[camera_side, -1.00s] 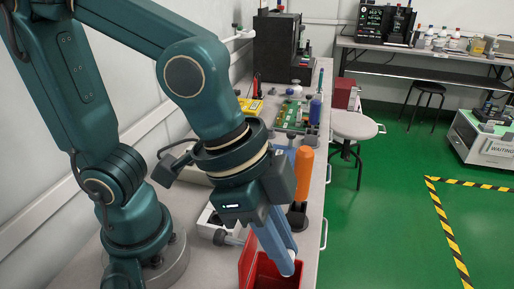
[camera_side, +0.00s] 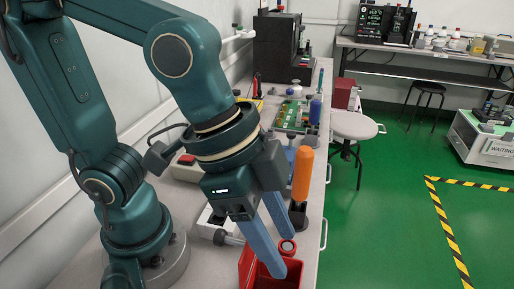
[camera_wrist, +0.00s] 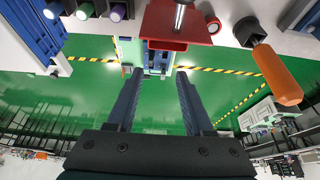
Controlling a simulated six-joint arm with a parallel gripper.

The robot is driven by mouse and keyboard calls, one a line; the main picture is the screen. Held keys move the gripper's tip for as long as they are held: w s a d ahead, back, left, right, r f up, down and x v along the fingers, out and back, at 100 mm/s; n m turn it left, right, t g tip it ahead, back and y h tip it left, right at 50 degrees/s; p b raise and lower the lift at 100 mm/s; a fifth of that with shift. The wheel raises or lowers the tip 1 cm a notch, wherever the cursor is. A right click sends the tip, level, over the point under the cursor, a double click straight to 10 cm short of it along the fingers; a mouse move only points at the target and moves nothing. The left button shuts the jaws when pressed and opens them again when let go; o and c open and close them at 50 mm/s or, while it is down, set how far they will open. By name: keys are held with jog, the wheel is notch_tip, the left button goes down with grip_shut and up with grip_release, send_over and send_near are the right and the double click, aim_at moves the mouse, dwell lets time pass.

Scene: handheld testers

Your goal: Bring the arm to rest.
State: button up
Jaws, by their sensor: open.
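My gripper (camera_side: 284,260) is open, its two blue fingers spread and pointing down over the red bin (camera_side: 248,264) at the front of the bench. In the wrist view the fingers (camera_wrist: 159,74) are apart with nothing between them. The red bin (camera_wrist: 160,40) shows beyond the fingertips there, with a silver cylinder (camera_wrist: 180,16) at it; I cannot tell how it rests. In the side view the fingers hide part of the bin.
An orange-handled tool (camera_side: 303,174) stands upright close behind the fingers. A green circuit board (camera_side: 292,117) and bottles lie farther back. Open green floor (camera_side: 390,225) is right of the bench.

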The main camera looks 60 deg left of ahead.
jog(key=v, duration=0.3)
jog(key=shift+a, duration=0.1)
jog(key=w+a+f+n+t+y, duration=0.1)
jog(key=a+f+n+t+y, duration=0.1)
jog(key=a+n, duration=0.7)
jog(key=a+y, duration=0.1)
jog(key=a, duration=0.3)
jog(key=shift+w+f, duration=0.25)
jog(key=shift+w, duration=0.05)
